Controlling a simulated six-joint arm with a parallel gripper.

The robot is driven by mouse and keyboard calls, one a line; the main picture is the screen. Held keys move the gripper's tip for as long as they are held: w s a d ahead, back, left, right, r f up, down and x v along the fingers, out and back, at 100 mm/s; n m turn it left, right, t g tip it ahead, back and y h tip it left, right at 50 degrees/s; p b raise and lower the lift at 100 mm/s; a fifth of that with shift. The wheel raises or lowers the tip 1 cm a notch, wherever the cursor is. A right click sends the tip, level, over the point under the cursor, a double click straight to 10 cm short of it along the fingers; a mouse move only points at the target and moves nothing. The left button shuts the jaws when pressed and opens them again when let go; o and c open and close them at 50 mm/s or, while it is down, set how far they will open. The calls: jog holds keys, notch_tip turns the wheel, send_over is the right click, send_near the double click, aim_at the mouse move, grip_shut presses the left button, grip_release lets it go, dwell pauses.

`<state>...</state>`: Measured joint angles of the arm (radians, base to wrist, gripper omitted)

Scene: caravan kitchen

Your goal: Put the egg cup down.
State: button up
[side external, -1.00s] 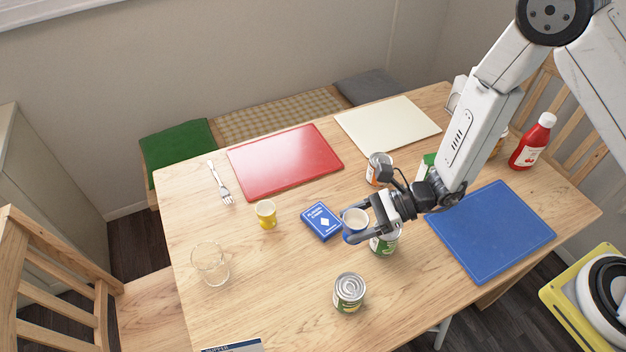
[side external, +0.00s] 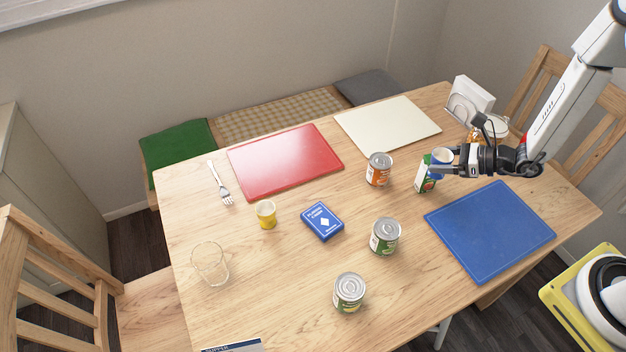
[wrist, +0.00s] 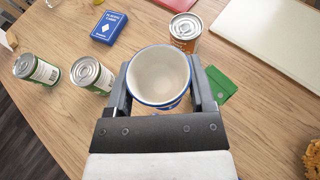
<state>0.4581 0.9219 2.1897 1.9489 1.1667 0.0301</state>
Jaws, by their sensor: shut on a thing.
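My gripper (side external: 441,164) is shut on a white egg cup with blue on its outside (side external: 442,155). The side external view shows it raised over the right part of the wooden table, close to a green and white carton (side external: 424,180). In the wrist view the egg cup (wrist: 160,77) sits upright between the two fingers of my gripper (wrist: 163,88), its mouth open and empty. The green carton (wrist: 219,85) shows below and to the right of it. The gap between cup and table is hard to judge.
A blue board (side external: 490,232) lies in front, a cream board (side external: 388,127) behind. Bare wood lies between cans and blue board.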

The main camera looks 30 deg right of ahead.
jog(key=s+d+m+t+h, duration=0.2)
jog(key=s+d+m+h, duration=0.1)
jog(key=d, duration=1.1)
jog(key=shift+s+m+h, duration=0.4)
jog(key=shift+s, duration=0.15)
jog(key=shift+w, duration=0.1)
jog(key=w+d+f, duration=0.1)
jog(key=w+f, duration=0.1)
jog(key=w, duration=0.2)
jog(key=w+d+f, duration=0.1)
jog(key=w+f, duration=0.2)
jog(key=w, duration=0.1)
jog(key=w+d+f, duration=0.2)
jog(key=w+f, duration=0.1)
jog(key=shift+w+f, duration=0.25)
jog(key=shift+w, duration=0.15)
jog(key=shift+w+d+f, duration=0.2)
jog(key=shift+w+f, duration=0.15)
jog(key=shift+f, duration=0.05)
jog(key=shift+w+f, duration=0.25)
jog(key=shift+f, duration=0.15)
jog(key=shift+d+f, duration=0.1)
jog(key=shift+f, duration=1.35)
